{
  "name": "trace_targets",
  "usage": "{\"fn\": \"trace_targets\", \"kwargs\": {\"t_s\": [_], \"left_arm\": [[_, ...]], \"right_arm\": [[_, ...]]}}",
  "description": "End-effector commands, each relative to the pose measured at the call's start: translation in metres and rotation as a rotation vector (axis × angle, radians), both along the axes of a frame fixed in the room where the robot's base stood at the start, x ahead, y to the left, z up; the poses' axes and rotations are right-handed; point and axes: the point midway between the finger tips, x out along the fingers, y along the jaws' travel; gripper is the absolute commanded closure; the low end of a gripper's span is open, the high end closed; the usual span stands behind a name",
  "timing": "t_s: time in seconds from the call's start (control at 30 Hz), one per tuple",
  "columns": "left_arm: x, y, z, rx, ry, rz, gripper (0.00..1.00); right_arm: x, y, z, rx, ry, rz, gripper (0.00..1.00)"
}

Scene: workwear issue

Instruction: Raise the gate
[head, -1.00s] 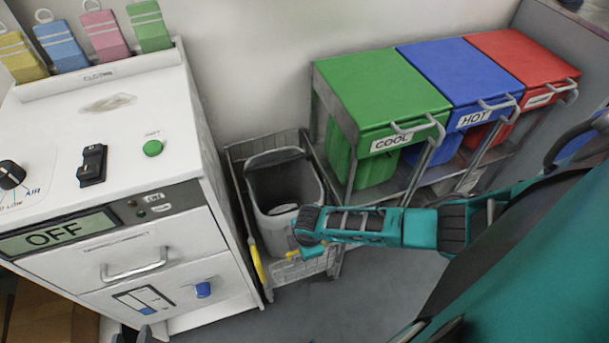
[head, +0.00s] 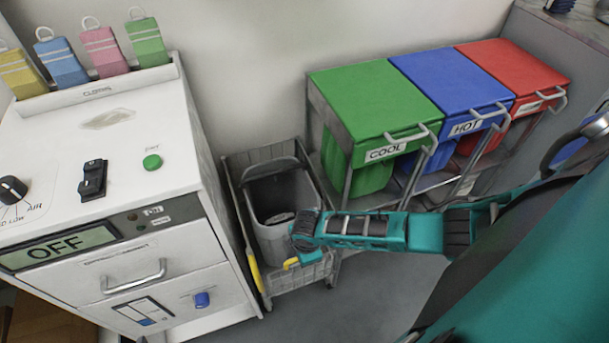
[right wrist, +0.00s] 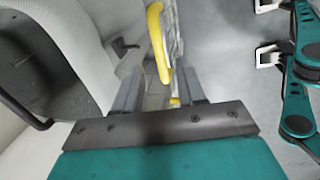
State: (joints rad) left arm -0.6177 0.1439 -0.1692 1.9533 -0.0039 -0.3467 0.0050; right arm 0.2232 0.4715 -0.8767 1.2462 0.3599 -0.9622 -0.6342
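The grey wire cart (head: 234,183) stands between the white cabinet and the bins. Its low front mesh panel (head: 312,276), which looks like the gate, has a yellow handle (head: 291,263). The yellow handle (right wrist: 158,45) and mesh (right wrist: 178,32) also show in the right wrist view. My right gripper (right wrist: 160,92) is open, its two fingers apart, with the yellow handle beyond and roughly between them. I cannot tell whether they touch it. In the head view my right wrist hides part of the cart's front. My left gripper is not in view.
A grey bin (head: 272,238) stands in the cart. A white cabinet (head: 140,235) is close on the left. Green (head: 370,100), blue (head: 455,80) and red (head: 515,70) lidded bins stand on a rack to the right. Floor (head: 375,290) in front is clear.

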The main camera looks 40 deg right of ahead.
Motion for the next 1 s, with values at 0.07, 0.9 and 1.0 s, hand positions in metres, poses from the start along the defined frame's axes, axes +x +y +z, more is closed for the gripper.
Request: {"fn": "trace_targets", "kwargs": {"t_s": [0.07, 0.9, 1.0], "left_arm": [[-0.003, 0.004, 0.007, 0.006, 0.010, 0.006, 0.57], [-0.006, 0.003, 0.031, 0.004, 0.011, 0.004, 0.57], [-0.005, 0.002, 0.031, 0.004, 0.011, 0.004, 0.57]], "right_arm": [[-0.004, 0.000, 0.023, 0.001, -0.001, 0.000, 0.60], [-0.019, 0.004, 0.098, -0.001, 0.000, -0.002, 0.60], [-0.019, 0.004, 0.098, -0.001, -0.001, -0.002, 0.60]]}}
